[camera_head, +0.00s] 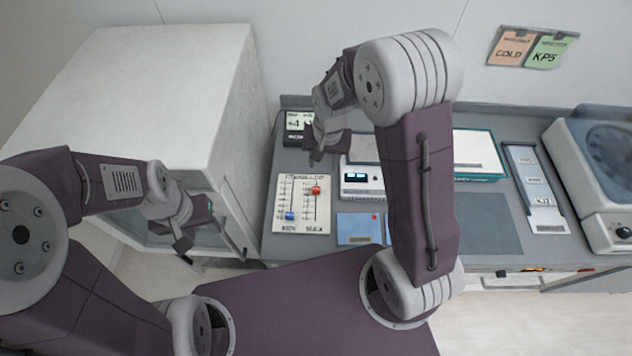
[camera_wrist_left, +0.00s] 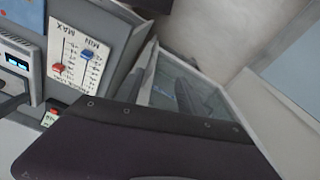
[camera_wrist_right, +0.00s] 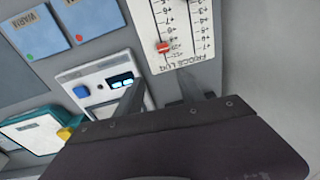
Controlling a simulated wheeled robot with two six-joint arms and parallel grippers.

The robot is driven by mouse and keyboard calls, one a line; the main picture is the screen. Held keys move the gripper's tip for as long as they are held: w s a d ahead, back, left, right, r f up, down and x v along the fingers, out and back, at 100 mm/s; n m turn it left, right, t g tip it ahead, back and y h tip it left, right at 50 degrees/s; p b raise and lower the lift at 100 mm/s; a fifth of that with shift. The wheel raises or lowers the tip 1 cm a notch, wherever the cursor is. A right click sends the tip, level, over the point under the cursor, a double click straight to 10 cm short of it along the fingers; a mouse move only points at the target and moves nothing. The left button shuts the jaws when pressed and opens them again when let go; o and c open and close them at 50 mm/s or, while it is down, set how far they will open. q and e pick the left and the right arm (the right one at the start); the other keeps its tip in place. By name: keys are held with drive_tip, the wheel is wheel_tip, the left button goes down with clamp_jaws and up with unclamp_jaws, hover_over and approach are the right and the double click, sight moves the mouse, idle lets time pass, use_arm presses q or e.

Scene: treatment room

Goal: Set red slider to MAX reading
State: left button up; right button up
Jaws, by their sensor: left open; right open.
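The white slider panel (camera_head: 278,222) lies on the grey counter, with a left track over MIN and a right track over MAX. The red slider (camera_head: 315,190) sits on the MAX track, near the titled end. The blue slider (camera_head: 289,216) is near the lower end of the MIN track. The right wrist view shows the red slider (camera_wrist_right: 163,47) near the FRIDGE LOG title, beside small numbers too blurred to read surely. My right gripper (camera_wrist_right: 160,84) is open and empty, near the panel's titled end. My left gripper (camera_head: 184,246) is open and empty, left of the counter.
A white device with a lit display (camera_head: 362,178) stands just right of the panel. A small display box (camera_head: 298,122) is behind it, and a blue card (camera_head: 358,229) lies to its lower right. A white cabinet (camera_head: 150,90) stands left. A large machine (camera_head: 590,180) stands far right.

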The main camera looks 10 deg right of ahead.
sight(316, 188)
drive_tip(key=a+f, duration=0.1)
drive_tip(key=a+f+g+p, duration=0.1)
drive_tip(key=f, duration=0.1)
drive_tip(key=shift+s+a+f+n+p, duration=0.1)
drive_tip(key=shift+s+a+n+p, duration=0.1)
drive_tip(key=shift+n+p, duration=0.1)
wheel_tip(316, 188, down, 9)
drive_tip(key=shift+f+p, duration=0.1)
drive_tip(key=shift+p, duration=0.9)
use_arm(q)
wheel_tip(316, 188, up, 5)
drive_tip(key=shift+f, duration=0.2)
use_arm(e)
drive_tip(key=shift+d, duration=0.1)
clamp_jaws()
